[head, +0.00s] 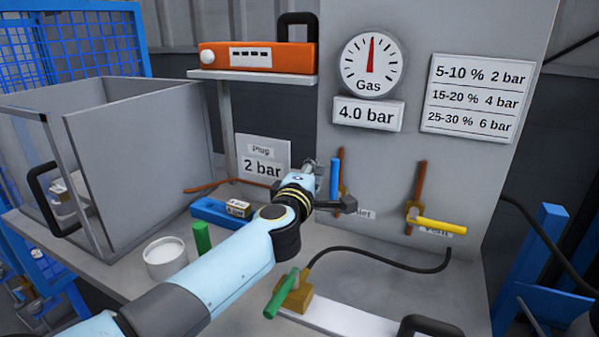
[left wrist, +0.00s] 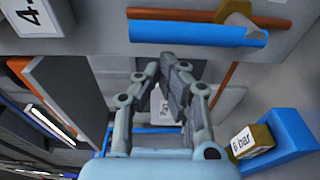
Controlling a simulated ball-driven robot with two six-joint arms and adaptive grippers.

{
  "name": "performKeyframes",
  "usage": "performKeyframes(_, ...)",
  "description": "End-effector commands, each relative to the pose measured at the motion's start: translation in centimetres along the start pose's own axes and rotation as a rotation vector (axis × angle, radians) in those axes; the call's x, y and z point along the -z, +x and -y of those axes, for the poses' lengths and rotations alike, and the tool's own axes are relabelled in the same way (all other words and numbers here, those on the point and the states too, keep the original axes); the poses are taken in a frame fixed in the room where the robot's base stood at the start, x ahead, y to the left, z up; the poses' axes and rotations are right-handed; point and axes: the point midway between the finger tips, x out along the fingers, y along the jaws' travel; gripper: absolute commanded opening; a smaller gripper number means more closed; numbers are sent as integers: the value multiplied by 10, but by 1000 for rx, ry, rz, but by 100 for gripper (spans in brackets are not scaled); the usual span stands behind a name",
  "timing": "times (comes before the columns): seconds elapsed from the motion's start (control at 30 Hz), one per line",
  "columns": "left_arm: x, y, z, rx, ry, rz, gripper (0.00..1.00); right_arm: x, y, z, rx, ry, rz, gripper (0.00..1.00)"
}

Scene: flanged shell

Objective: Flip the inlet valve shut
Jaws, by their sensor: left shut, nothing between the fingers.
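The inlet valve's blue handle (head: 334,178) stands upright on the back panel, along the copper-coloured pipe. Its label is partly hidden behind my left gripper (head: 325,192). In the left wrist view the blue handle (left wrist: 198,34) lies parallel to the pipe (left wrist: 200,14), with a brass body at its end. My left gripper (left wrist: 170,64) is shut and empty, close to the handle. I cannot tell whether it touches it. My right gripper is not in view.
The vent valve has a yellow handle (head: 440,225) set across its pipe. A green-handled valve (head: 282,293) with a black hose (head: 390,264) is at the front.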

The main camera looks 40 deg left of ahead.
Motion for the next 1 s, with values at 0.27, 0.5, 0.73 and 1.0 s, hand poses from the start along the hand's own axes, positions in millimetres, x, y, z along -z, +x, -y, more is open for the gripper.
performKeyframes(0.27,-10,-4,0,-1,1,0,0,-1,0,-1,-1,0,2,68)
performKeyframes(0.5,-10,-4,0,-1,2,0,0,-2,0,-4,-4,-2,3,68)
performKeyframes(0.73,-12,-4,-2,-6,37,0,0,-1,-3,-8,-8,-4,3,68)
performKeyframes(1.0,-15,-4,-3,-12,78,0,0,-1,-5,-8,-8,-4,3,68)
